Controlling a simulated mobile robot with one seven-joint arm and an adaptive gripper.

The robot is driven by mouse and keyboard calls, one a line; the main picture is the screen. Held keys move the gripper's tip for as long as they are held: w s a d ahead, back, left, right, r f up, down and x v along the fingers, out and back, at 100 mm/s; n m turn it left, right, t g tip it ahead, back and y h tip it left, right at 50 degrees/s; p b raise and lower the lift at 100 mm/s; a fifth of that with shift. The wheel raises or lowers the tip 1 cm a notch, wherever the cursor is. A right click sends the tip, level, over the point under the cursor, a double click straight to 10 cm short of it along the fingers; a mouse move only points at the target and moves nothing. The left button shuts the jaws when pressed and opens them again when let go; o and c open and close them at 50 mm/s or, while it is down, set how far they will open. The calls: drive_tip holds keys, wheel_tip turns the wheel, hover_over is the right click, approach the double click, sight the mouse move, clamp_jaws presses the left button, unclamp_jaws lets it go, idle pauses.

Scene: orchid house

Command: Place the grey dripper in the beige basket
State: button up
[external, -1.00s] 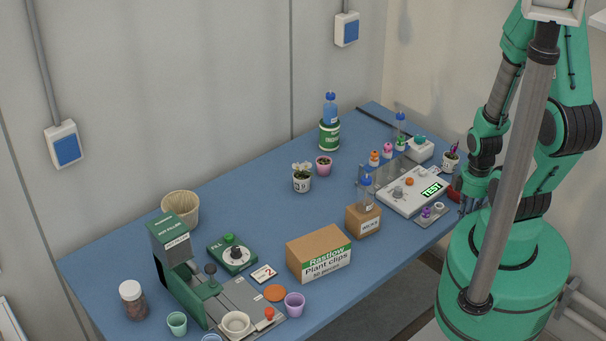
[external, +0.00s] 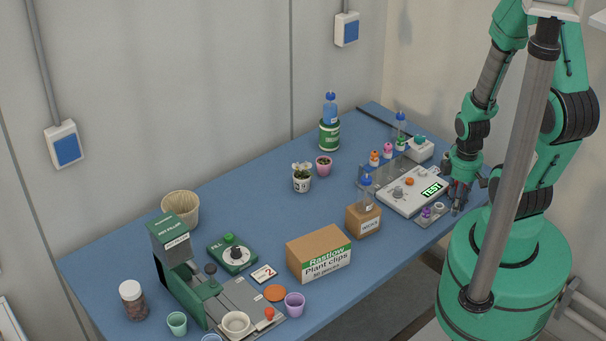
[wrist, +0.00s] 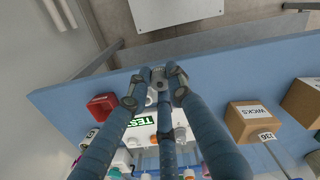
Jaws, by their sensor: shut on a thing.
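The beige basket (external: 181,208) stands at the far left of the blue table in the external view, behind the pot filler. My gripper (external: 457,207) is at the right front edge of the table, far from the basket and beside the test meter. In the wrist view my gripper (wrist: 156,86) has its blue fingers closed around a small grey piece, the grey dripper (wrist: 158,74). The fingers cover part of the dripper, and it is too small to make out in the external view.
The test meter (external: 412,192) and a small grey tray (external: 430,216) with little parts are close to my gripper. The wicks box (external: 363,220), plant clips box (external: 319,254) and green dial unit (external: 232,254) stand along the table. The table's back left is clear.

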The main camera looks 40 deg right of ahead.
drive_tip(key=w+a+r+n+p, duration=0.1)
drive_tip(key=w+r+p, duration=0.15)
drive_tip(key=w, duration=0.95)
drive_tip(key=w+a+r+n+p, duration=0.1)
drive_tip(key=w+r, duration=0.3)
drive_tip(key=w, duration=0.7)
drive_tip(key=w+a+r+n+p, duration=0.1)
drive_tip(key=w+a+p, duration=0.1)
drive_tip(key=w+a, duration=0.65)
drive_tip(key=w+a+r+n+p, duration=0.15)
drive_tip(key=w+a, duration=0.35)
drive_tip(key=w, duration=0.7)
drive_tip(key=r+n+p, duration=0.1)
drive_tip(key=n+p, duration=0.3)
drive_tip(key=p, duration=0.2)
hover_over(179, 196)
drive_tip(key=s+a, duration=0.2)
drive_tip(key=s, duration=0.2)
drive_tip(key=shift+s+a, duration=0.15)
drive_tip(key=shift+s, duration=0.1)
drive_tip(key=shift+f, duration=0.15)
drive_tip(key=shift+f+b, duration=1)
drive_tip(key=shift+f, duration=4.35)
